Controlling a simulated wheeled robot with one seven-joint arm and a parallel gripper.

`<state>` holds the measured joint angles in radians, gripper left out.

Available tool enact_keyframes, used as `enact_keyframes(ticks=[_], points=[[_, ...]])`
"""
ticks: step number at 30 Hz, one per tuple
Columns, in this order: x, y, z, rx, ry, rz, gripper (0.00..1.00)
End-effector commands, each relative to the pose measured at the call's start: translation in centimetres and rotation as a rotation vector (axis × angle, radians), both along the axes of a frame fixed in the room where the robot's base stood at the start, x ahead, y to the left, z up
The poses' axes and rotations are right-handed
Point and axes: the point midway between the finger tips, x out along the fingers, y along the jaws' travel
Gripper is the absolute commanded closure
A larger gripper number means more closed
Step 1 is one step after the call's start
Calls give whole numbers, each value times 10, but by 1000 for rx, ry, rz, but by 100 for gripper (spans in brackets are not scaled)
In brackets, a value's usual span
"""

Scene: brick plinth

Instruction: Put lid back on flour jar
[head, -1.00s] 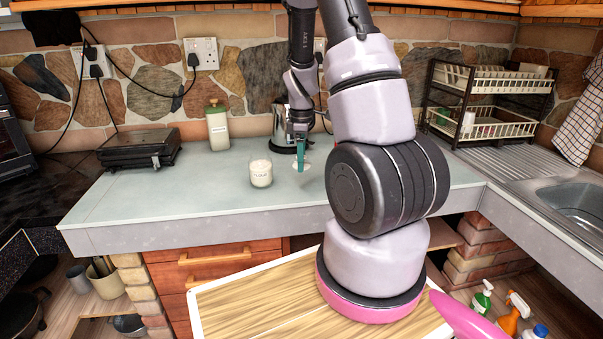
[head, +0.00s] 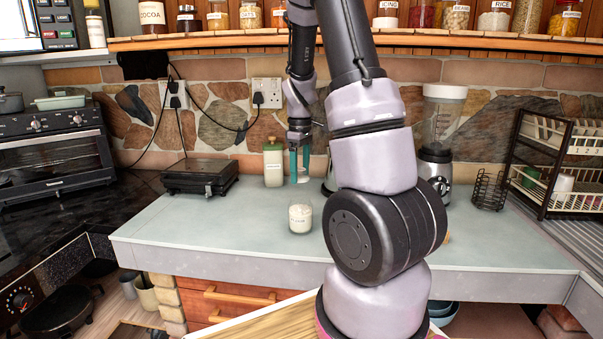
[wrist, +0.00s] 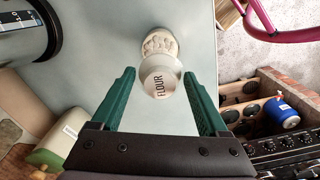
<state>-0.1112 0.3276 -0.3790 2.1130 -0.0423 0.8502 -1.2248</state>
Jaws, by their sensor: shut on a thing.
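The flour jar (head: 300,217), clear with white flour and a FLOUR label, stands upright on the counter with its top uncovered. It also shows in the wrist view (wrist: 160,45), beyond my fingertips. My gripper (head: 300,172), with two teal fingers pointing down, is above the jar. Its fingers are shut on a small pale, clear-looking lid (head: 303,176), a little above the jar's mouth and apart from it.
A pale bottle with a green cap (head: 273,163) stands close behind the jar at left. A black flat appliance (head: 200,176) is further left. A blender (head: 437,150) and dish rack (head: 560,165) are at right. The counter (head: 215,225) left of the jar is clear.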

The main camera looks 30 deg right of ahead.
Motion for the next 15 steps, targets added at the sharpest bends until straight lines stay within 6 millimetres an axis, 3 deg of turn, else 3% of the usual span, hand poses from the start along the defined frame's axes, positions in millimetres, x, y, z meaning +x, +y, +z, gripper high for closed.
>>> enact_keyframes(ticks=[15], points=[[0, -1, -48, -2, 2, 1, 78]])
